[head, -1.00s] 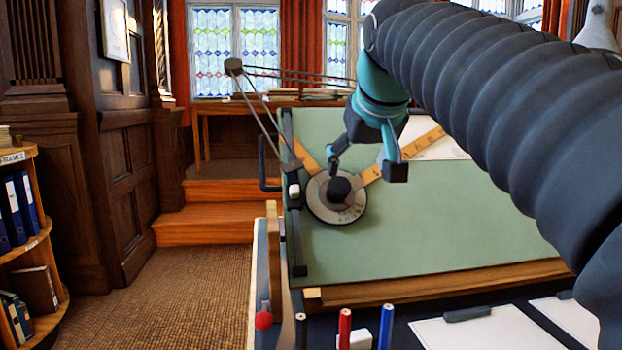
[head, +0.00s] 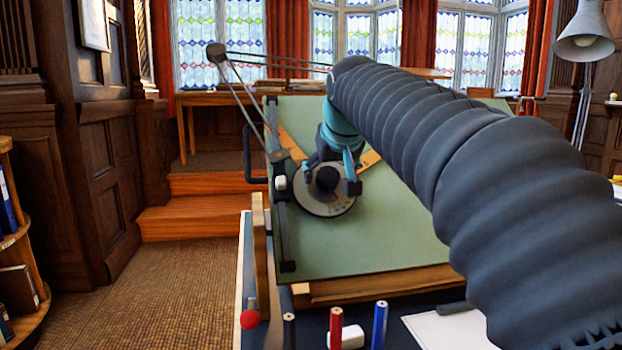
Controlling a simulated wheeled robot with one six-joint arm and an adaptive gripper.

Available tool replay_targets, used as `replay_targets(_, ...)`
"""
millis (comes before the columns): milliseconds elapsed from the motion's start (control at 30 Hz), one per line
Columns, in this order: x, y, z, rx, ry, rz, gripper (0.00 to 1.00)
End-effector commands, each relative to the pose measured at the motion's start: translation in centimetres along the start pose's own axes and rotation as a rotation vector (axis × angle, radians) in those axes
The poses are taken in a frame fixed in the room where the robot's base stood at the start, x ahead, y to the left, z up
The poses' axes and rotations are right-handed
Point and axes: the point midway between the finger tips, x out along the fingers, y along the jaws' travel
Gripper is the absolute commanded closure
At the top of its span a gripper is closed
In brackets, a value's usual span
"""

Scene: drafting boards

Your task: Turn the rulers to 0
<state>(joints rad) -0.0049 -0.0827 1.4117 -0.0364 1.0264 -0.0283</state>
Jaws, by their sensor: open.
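The round drafting head (head: 325,203) with a dark centre knob (head: 327,179) lies on the green drafting board (head: 400,235). Two wooden rulers run out from it: one (head: 291,146) goes up to the left, the other (head: 369,159) goes up to the right and is mostly hidden behind my gripper and arm. Both are tilted to the board's edges. The dial's numbers are too small to read. My gripper (head: 331,181) is open, with its fingers on either side of the knob; I cannot tell whether they touch it.
A linkage arm (head: 240,98) rises from the board's left rail (head: 283,230). A red ball knob (head: 250,319), a red marker (head: 336,327), a blue marker (head: 380,324) and white paper (head: 450,328) are at the front. A lamp (head: 585,35) stands right. The board's lower middle is clear.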

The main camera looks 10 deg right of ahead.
Motion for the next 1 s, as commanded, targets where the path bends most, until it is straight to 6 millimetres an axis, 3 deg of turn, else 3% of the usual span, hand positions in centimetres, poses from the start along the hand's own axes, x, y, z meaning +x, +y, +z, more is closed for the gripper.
replay_targets(200, 1.6, -0.1, 0.0, -0.001, 0.0, -0.001, 0.26)
replay_targets(500, 1.8, -0.1, 0.0, -0.002, 0.0, -0.002, 0.26)
replay_targets(567, 1.8, -0.1, 0.0, -0.002, 0.0, -0.002, 0.38)
replay_targets(800, 1.8, -0.1, 0.0, -0.002, 0.0, -0.002, 0.98)
replay_targets(1000, 1.8, -0.4, 0.0, 0.0, 0.0, -0.004, 1.0)
